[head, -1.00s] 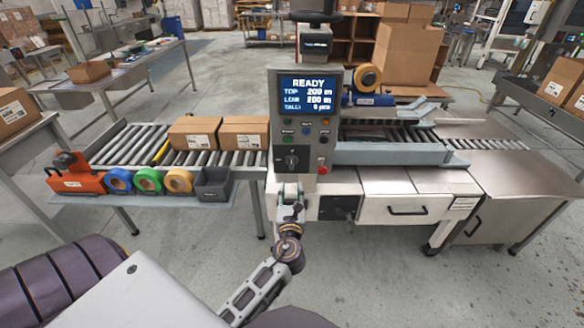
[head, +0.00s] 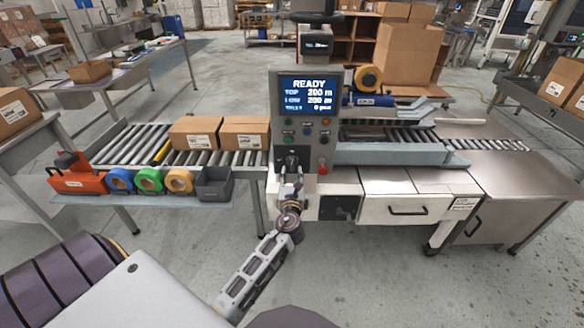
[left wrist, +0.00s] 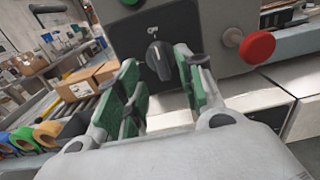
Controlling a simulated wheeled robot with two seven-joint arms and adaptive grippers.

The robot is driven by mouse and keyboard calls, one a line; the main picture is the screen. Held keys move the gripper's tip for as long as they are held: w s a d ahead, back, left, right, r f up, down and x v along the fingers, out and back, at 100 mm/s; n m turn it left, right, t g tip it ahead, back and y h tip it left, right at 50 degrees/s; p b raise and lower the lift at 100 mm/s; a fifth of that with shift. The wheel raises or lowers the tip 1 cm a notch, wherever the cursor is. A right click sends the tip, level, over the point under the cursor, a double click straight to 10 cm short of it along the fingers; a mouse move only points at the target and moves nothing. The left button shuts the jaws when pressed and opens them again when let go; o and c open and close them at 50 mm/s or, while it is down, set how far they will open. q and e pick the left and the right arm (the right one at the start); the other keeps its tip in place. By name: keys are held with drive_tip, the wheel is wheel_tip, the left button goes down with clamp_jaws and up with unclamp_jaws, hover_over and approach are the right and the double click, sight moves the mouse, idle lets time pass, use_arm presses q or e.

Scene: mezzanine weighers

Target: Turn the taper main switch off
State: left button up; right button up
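The taper's main switch is a dark rotary knob (left wrist: 158,56) on a black plate low on the grey control panel (head: 309,110). The knob's white mark points up, near a partly legible label. The panel screen (head: 307,94) is lit and reads READY. My left gripper (left wrist: 160,92) is open in the left wrist view, with green-padded fingers either side of the knob's line and nothing between them. In the head view the left gripper (head: 291,178) is just below the switch plate (head: 291,158) and partly covers it. My right gripper is not in view.
A red mushroom button (left wrist: 257,46) sticks out right of the switch. Coloured buttons sit above it. A roller conveyor (head: 160,143) with two cartons (head: 195,132) runs left. An orange tape dispenser (head: 77,176), tape rolls and a grey bin (head: 214,183) line its front shelf.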

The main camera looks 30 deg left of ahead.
sight(292, 165)
use_arm(q)
drive_tip(key=shift+x, duration=2.6)
clamp_jaws()
